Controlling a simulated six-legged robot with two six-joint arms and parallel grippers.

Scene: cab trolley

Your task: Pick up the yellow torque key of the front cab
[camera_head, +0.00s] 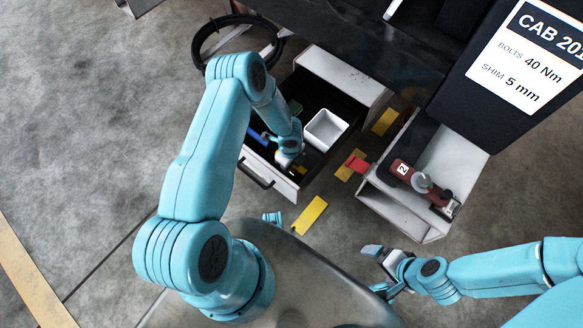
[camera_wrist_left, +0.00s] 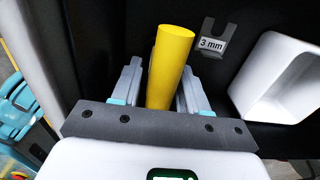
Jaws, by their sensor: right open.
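A yellow cylinder (camera_wrist_left: 171,65), which looks like the torque key, stands between the two fingers of my left gripper (camera_wrist_left: 158,88) in the left wrist view. The fingers lie close along both its sides; whether they press on it I cannot tell. Its lower part is hidden behind the gripper's palm. In the head view my left gripper (camera_head: 287,160) reaches down into the open drawer (camera_head: 355,72), and only a small yellow bit (camera_head: 300,170) shows beside it. My right gripper (camera_head: 375,270) is open and empty, low at the right, apart from everything.
A white bin (camera_head: 326,130) sits in the drawer beside my left gripper, with a blue item (camera_head: 256,139) on the other side. A "3 mm" label (camera_wrist_left: 211,44) shows inside. An open box (camera_head: 402,215) holding a red tool (camera_head: 404,171) stands right. A "CAB 201" sign (camera_head: 525,55) stands above.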

